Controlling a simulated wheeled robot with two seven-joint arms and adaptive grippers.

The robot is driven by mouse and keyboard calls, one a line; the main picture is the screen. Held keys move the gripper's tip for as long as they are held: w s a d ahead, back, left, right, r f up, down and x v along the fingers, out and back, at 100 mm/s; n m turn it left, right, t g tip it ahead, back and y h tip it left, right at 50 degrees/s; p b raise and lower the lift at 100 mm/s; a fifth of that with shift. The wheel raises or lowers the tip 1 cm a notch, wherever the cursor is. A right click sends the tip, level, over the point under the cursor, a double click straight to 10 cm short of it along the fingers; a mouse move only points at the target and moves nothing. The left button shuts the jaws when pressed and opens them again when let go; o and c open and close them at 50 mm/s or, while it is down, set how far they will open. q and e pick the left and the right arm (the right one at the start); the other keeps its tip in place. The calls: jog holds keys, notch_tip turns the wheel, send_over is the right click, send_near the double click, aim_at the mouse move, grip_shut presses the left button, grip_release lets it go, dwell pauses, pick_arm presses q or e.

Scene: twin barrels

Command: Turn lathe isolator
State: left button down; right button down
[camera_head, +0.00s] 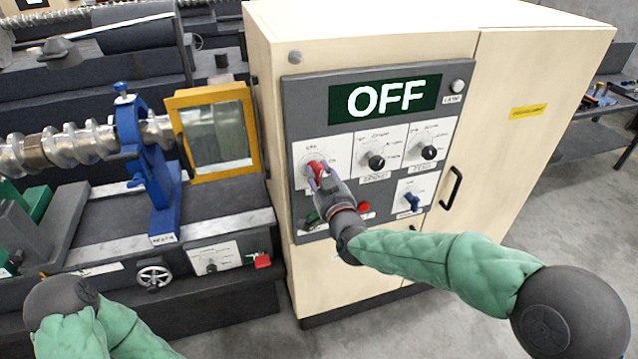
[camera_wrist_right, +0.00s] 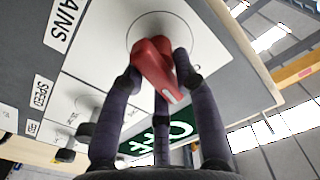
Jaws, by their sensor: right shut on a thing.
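The red isolator handle (camera_head: 316,170) sits on a pale round plate at the left of the grey control panel (camera_head: 292,100). My right gripper (camera_head: 322,180) is shut on this handle. In the right wrist view the red handle (camera_wrist_right: 155,65) stands between the dark fingers of my right gripper (camera_wrist_right: 158,80), with a pale pointer mark on it. The display (camera_head: 385,98) above reads OFF. My left arm shows at the lower left, but its gripper is out of the picture.
A red button (camera_head: 363,207) is close to my right gripper. The cream cabinet (camera_head: 540,70) has a black door handle (camera_head: 452,187). A lathe with a blue steady rest (camera_head: 145,150) stands at the left.

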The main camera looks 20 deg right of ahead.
jog(key=m+b, duration=0.3)
jog(key=b, duration=0.1)
jog(key=f+m+b, duration=0.1)
jog(key=m+b, duration=0.3)
jog(key=b, duration=0.1)
jog(key=m+b, duration=0.4)
jog(key=shift+f+b, duration=0.2)
jog(key=shift+b, duration=0.2)
jog(key=shift+f+m+b, duration=0.1)
jog(key=shift+m+b, duration=1.5)
jog(key=shift+m, duration=0.3)
jog(key=shift+a, duration=0.1)
jog(key=c, duration=1)
grip_release()
jog(key=shift+c, duration=0.2)
jog(key=shift+s+r, duration=0.1)
jog(key=shift+r, duration=0.1)
jog(key=s, duration=1.1)
jog(key=shift+s+d, duration=0.3)
jog(key=shift+s, duration=0.05)
